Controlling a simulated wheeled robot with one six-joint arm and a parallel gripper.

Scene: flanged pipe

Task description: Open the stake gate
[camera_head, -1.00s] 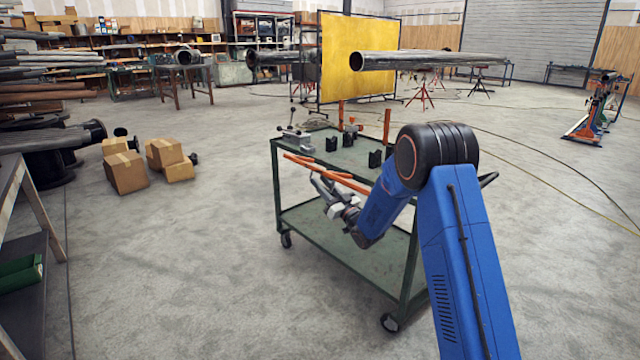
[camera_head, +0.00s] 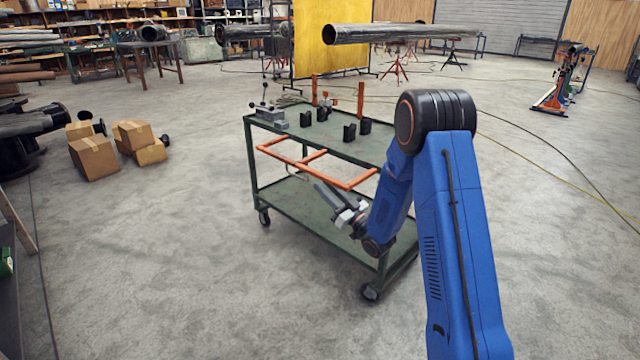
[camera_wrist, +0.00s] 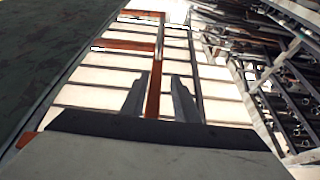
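The stake gate (camera_head: 318,168) is an orange frame along the near long side of the green cart (camera_head: 385,265). It stands out from the cart's top edge, with a crossbar near its middle. My gripper (camera_head: 322,187) is just below and in front of the gate in the head view. In the wrist view my gripper (camera_wrist: 160,97) has its two fingers apart. An orange bar of the gate (camera_wrist: 153,88) shows between them, with a gap on each side. I cannot tell whether a finger touches it. Any latch of the gate is not clear.
Two orange posts (camera_head: 361,100), several black V-shaped supports and a grey lever device (camera_head: 265,115) stand on the cart top. Cardboard boxes (camera_head: 93,158) lie on the floor at left. A large pipe (camera_head: 385,34) is behind the cart.

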